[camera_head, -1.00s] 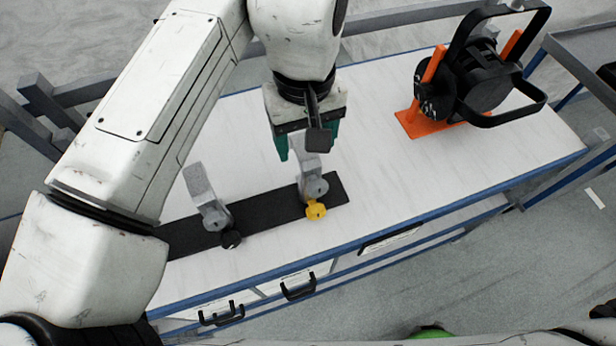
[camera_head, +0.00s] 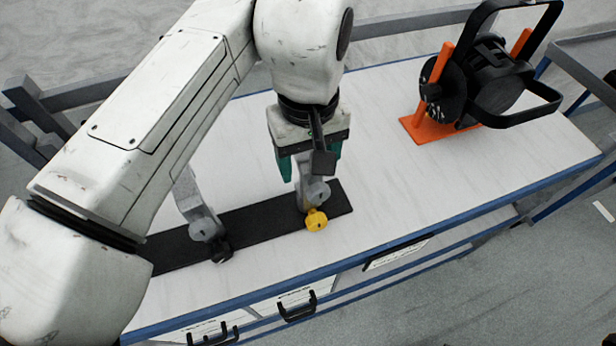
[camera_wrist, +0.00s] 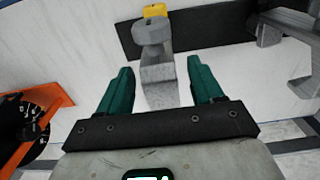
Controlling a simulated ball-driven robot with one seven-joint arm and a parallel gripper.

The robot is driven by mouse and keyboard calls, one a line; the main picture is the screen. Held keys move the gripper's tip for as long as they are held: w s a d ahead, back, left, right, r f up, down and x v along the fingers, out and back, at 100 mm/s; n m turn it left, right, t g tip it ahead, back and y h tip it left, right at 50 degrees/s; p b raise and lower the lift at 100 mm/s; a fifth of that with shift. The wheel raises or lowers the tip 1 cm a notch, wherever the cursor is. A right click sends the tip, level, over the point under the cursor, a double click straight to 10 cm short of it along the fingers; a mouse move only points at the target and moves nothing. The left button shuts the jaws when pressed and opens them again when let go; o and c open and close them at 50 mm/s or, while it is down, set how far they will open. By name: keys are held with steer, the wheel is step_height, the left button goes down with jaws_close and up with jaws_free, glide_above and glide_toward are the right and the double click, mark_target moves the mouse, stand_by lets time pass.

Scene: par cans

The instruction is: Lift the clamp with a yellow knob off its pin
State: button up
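The clamp with the yellow knob (camera_head: 310,192) is grey and stands at the right end of a black strip (camera_head: 262,217) on the white bench. Its yellow knob (camera_head: 316,219) faces the front edge. In the wrist view the clamp (camera_wrist: 157,68) runs up between the fingertips, with the knob (camera_wrist: 155,11) at the top. My gripper (camera_head: 310,168) is open above the clamp, its two green fingers either side of the clamp's upper part. In the wrist view the gripper (camera_wrist: 162,77) shows gaps on both sides of the clamp. The pin is hidden.
A second grey clamp with a black knob (camera_head: 204,225) stands left on the strip, partly behind my arm. A black lamp (camera_head: 490,80) on an orange stand (camera_head: 430,129) is at the right back. The bench between lamp and strip is clear.

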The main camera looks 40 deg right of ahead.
jaws_close()
stand_by(0.4)
steer(key=shift+r, duration=0.1)
steer(key=shift+r, duration=0.25)
steer(key=r, duration=0.3)
steer(key=shift+s+a, duration=0.2)
steer(key=s+a+r, duration=0.8)
steer(key=s+r, duration=0.1)
steer(key=s, duration=0.1)
steer(key=shift+s+a+r, duration=0.15)
steer(key=shift+a, duration=0.15)
steer(key=shift+b, duration=0.3)
